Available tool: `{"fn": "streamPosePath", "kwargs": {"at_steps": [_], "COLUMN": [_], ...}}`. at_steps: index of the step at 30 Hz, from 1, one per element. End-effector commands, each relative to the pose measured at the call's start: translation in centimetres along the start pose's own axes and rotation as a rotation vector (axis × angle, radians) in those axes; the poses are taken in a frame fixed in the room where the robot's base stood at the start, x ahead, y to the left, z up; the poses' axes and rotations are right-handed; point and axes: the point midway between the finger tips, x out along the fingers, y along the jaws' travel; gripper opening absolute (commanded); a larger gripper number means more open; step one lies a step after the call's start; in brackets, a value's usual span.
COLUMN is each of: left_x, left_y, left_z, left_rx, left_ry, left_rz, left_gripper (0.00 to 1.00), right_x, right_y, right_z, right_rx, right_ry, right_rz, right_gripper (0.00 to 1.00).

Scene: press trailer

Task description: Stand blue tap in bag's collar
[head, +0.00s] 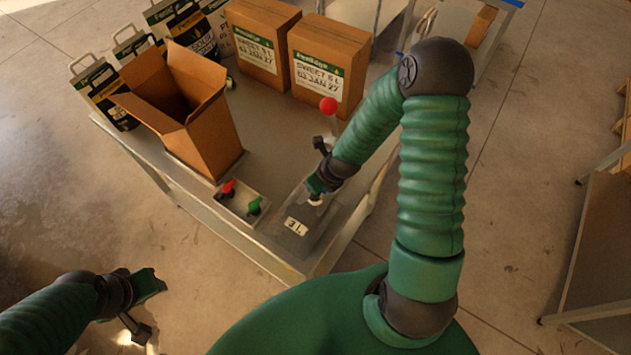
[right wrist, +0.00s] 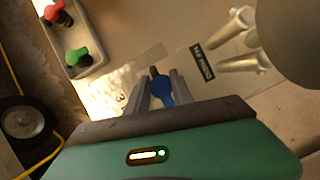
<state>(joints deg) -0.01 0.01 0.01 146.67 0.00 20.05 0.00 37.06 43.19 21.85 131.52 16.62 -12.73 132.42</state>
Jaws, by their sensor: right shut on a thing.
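The blue tap (right wrist: 161,91) is held between the two fingers of my right gripper (right wrist: 160,88). In the head view my right gripper (head: 315,190) is low over the bag (head: 292,243), a clear flat pouch with a white label marked 3 near the table's front corner. A small white part (head: 316,200), perhaps the bag's collar, shows just under the gripper. Whether the tap touches the collar is hidden. My left gripper (head: 148,307) is open and empty, out over the floor left of the table.
A red tap (head: 228,187) and a green tap (head: 255,205) stand in a grey holder (head: 238,202). An open carton (head: 208,140) is behind it. Closed cartons (head: 330,58), black packs (head: 100,92) and a red-balled lever (head: 328,105) are farther back.

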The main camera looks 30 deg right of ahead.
Motion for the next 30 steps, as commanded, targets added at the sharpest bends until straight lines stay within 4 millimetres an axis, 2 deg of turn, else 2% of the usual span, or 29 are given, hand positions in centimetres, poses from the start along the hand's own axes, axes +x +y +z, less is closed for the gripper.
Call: {"fn": "streamPosePath", "kwargs": {"at_steps": [13,30], "left_x": [1.8,2.1], "left_y": [0.0,0.0], "left_z": [0.4,0.5], "left_rx": [0.000,0.000], "left_ry": [0.000,0.000], "left_rz": [0.000,0.000], "left_gripper": [0.36,0.36], "right_x": [2.1,2.5], "right_y": [0.0,0.0], "right_z": [-0.8,-1.0], "right_rx": [0.000,0.000], "right_ry": [0.000,0.001], "right_rz": [0.001,0.001], "right_gripper": [0.00,0.00]}}
